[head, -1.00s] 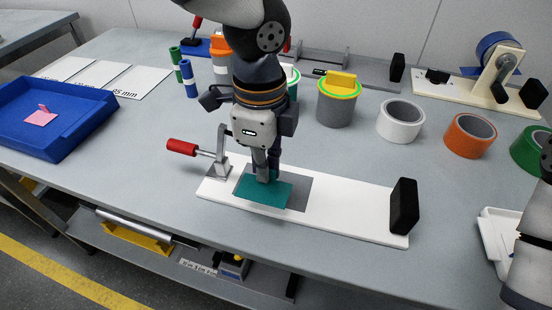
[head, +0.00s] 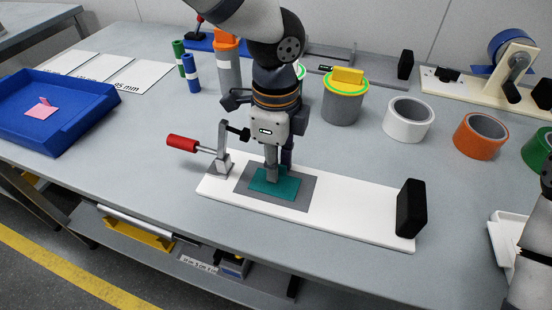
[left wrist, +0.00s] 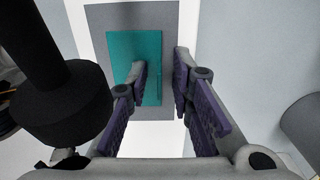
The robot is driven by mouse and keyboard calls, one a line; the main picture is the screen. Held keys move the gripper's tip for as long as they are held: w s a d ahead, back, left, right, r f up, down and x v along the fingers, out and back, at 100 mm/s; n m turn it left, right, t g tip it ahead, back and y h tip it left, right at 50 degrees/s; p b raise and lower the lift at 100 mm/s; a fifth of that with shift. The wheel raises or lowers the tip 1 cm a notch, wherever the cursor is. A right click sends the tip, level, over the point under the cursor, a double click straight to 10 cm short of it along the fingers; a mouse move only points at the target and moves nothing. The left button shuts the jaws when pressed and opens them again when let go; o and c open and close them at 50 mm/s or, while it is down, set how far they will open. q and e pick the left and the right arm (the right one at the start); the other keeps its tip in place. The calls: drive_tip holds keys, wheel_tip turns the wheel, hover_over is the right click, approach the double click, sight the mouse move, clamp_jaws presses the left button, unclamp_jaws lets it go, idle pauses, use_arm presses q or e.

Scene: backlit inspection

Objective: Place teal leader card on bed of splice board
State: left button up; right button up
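The teal leader card (head: 285,190) lies on the grey bed (head: 309,187) of the white splice board (head: 358,213) and looks flat, with grey showing around it. In the left wrist view the card (left wrist: 124,52) has a thin upright tab (left wrist: 158,84) near its right edge. My left gripper (head: 280,172) is low over the card, pointing down. Its fingers (left wrist: 160,76) stand apart on either side of the tab, with visible gaps, so it is open. The near finger hides part of the card.
A red-handled clamp (head: 182,142) stands at the board's left end and a black block (head: 410,208) at its right end. A grey canister (head: 343,104) and tape rolls (head: 409,120) stand behind. A blue tray (head: 70,126) holds a pink card (head: 40,109).

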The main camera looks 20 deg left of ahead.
use_arm(q)
wheel_tip(320, 180, up, 12)
drive_tip(key=shift+r+p, duration=0.2)
drive_tip(key=shift+p, duration=0.2)
idle(0.4)
